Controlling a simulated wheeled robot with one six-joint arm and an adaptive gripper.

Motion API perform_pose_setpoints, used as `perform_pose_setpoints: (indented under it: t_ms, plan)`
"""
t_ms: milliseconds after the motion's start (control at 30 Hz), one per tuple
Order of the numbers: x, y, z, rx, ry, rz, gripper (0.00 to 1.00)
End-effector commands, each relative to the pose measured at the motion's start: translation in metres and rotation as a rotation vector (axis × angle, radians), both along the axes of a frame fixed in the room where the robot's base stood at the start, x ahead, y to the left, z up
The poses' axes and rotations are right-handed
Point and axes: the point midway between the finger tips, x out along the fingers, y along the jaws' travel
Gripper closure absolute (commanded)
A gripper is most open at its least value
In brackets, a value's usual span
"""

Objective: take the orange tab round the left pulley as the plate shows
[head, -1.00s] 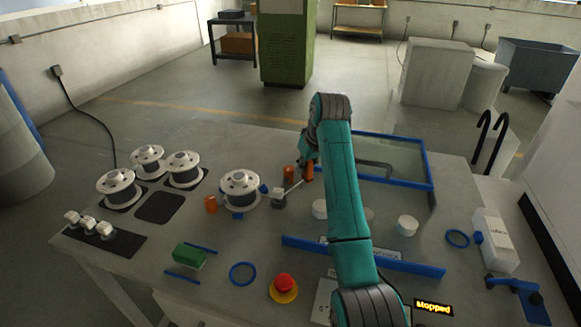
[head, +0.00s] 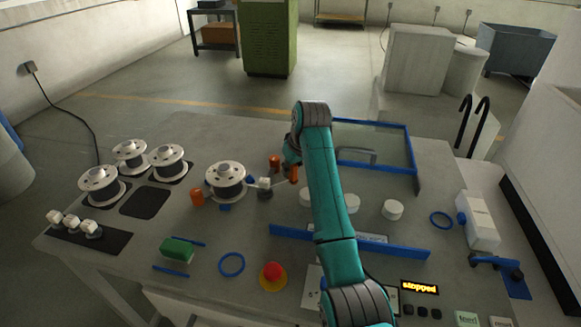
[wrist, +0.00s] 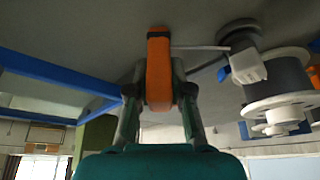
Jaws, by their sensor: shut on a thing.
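My gripper (wrist: 160,100) is shut on the orange tab (wrist: 159,68); its fingers press it from both sides. The tab also shows in the head view (head: 293,174), at the left of my arm. A thin pale wire runs from the tab to a grey post with a white block (wrist: 247,65) beside the large spool. In the head view, white round pulleys stand in front of the tab: a left one (head: 306,197), a middle one (head: 352,203) partly behind my arm, and a right one (head: 393,209). The labelled plate (head: 372,239) is mostly hidden by my arm and the blue rail.
A white spool (head: 225,180) stands left of the post. Orange cylinders (head: 197,197) (head: 274,161) stand nearby. A blue rail (head: 400,249) crosses in front of the pulleys, and a blue-framed clear panel (head: 372,148) stands behind. A red button (head: 272,271) is near the front.

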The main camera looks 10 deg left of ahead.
Motion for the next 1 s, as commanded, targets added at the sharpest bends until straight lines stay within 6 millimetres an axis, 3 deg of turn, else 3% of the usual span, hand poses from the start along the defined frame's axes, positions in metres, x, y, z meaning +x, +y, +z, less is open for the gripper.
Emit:
perform_pose_setpoints:
  t_ms: [1000]
  plan:
    - [-0.002, -0.072, 0.000, 0.000, 0.001, -0.001, 1.00]
